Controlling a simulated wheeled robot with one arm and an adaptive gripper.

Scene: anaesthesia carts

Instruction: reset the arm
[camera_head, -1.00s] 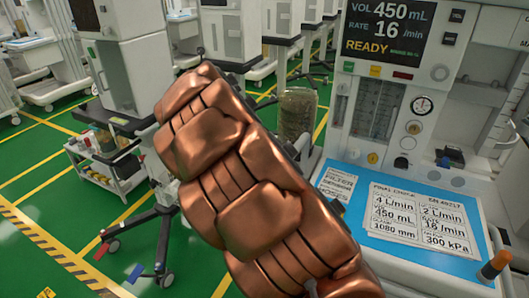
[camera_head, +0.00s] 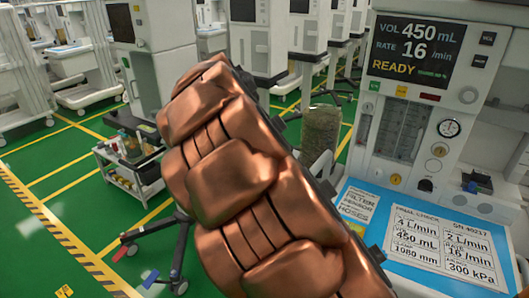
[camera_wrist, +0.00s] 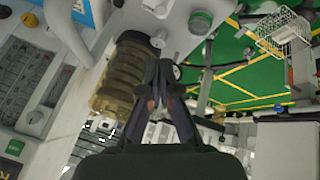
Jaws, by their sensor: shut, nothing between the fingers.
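My gripper (camera_wrist: 162,75) shows in the wrist view with its dark fingers together at the tips and nothing between them. In the head view my copper-coloured arm fills the middle and hides the gripper. The nearest anaesthesia cart stands at the right of the head view, with its lit screen (camera_head: 415,50) and a blue work surface (camera_head: 365,210) bearing printed cards (camera_head: 440,250).
Several more white carts (camera_head: 155,50) stand in rows behind. A low trolley (camera_head: 130,165) with small items stands left of my arm. Green floor (camera_head: 50,170) with yellow lines is open at the left. The clear canister (camera_head: 320,128) stands beside the near cart.

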